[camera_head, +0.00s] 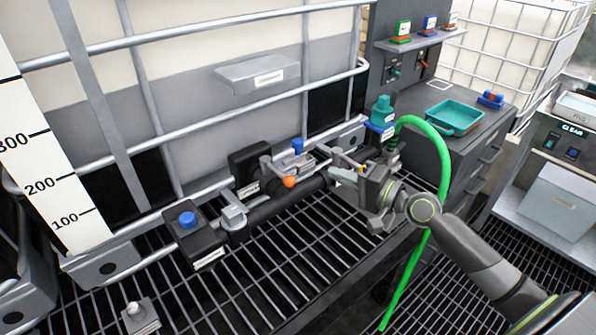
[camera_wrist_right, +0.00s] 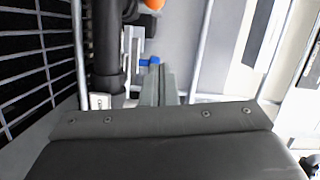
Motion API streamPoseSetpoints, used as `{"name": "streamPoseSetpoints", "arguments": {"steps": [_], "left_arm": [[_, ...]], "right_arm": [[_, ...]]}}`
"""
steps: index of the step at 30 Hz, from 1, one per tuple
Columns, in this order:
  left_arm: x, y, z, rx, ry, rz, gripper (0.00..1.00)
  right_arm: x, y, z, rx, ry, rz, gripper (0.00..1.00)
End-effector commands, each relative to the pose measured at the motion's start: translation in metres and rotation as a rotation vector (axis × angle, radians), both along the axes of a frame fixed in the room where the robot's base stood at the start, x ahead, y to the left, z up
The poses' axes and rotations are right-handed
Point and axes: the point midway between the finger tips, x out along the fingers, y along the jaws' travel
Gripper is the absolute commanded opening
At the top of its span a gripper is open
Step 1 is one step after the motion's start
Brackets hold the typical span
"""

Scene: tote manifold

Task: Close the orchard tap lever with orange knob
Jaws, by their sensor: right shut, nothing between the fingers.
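The orange knob (camera_head: 290,181) sits on the end of a tap lever on the dark pipe manifold, in the middle of the head view. It also shows at the top edge of the right wrist view (camera_wrist_right: 154,4), partly cut off. A grey valve body with a blue top (camera_head: 297,145) is just behind it; a blue part (camera_wrist_right: 150,61) shows near my fingers in the wrist view. My right gripper (camera_head: 338,158) is shut and empty, to the right of the orange knob and apart from it. The lever's label is too small to read. My left gripper is not in view.
A black box with a blue knob (camera_head: 187,219) stands at the left end of the pipe (camera_head: 275,208). A green hose (camera_head: 443,165) hangs behind my right arm. Tank cage bars (camera_head: 200,115) run behind the manifold. A teal tray (camera_head: 455,118) sits on the right cabinet.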

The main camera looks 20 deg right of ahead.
Motion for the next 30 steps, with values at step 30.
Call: {"name": "streamPoseSetpoints", "arguments": {"steps": [30], "left_arm": [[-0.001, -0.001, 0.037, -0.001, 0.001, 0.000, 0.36]], "right_arm": [[0.058, 0.077, -0.012, -0.003, 0.001, 0.002, 0.00]]}}
